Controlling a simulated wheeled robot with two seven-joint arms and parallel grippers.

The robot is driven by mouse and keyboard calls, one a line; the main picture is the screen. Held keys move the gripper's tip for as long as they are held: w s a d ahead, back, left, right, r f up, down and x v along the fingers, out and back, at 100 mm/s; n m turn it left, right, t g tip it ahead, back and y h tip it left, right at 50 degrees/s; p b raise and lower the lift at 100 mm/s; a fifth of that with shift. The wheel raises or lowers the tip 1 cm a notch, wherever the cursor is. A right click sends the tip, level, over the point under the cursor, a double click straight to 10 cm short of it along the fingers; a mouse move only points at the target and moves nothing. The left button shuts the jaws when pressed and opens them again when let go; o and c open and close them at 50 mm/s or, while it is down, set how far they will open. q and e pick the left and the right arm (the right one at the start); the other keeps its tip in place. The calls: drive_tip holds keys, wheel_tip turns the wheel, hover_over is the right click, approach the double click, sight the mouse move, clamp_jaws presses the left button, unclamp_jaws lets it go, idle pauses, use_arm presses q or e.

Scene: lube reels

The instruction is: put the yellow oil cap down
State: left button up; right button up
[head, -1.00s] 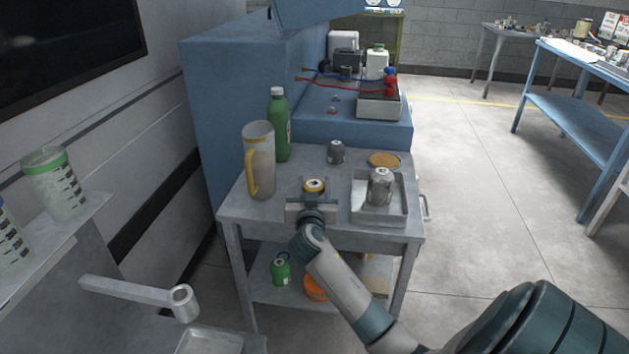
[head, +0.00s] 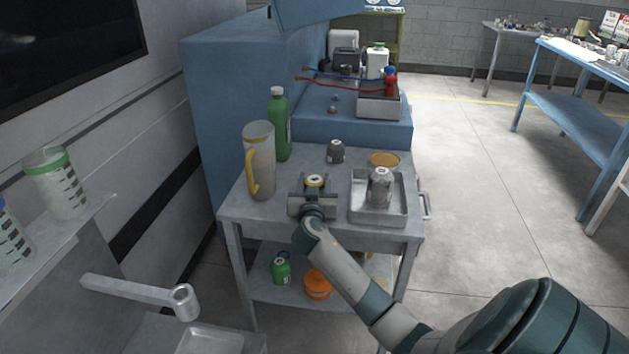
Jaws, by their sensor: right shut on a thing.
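My gripper hides the cap's near side and underside, so I cannot tell whether the cap touches the cart top. My left gripper is not in view.
A jug with a yellow handle (head: 260,160) and a green bottle (head: 279,125) stand to the left. A metal tray (head: 378,217) holding a grey metal part (head: 380,185) lies right. A dark small can (head: 335,151) and a tan disc (head: 384,160) are behind.

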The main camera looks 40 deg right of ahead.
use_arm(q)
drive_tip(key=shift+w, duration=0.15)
use_arm(e)
drive_tip(key=shift+f, duration=0.1)
drive_tip(key=o, duration=1.1)
drive_tip(key=shift+c, duration=0.2)
drive_tip(key=shift+v, duration=0.9)
drive_tip(key=v, duration=0.6)
drive_tip(key=shift+b, duration=0.4)
drive_tip(key=v, duration=0.4)
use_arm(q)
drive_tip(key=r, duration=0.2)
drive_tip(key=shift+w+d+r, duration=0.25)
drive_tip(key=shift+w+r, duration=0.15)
use_arm(e)
drive_tip(key=shift+s, duration=0.1)
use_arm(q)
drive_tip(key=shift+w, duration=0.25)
use_arm(e)
drive_tip(key=shift+o, duration=0.5)
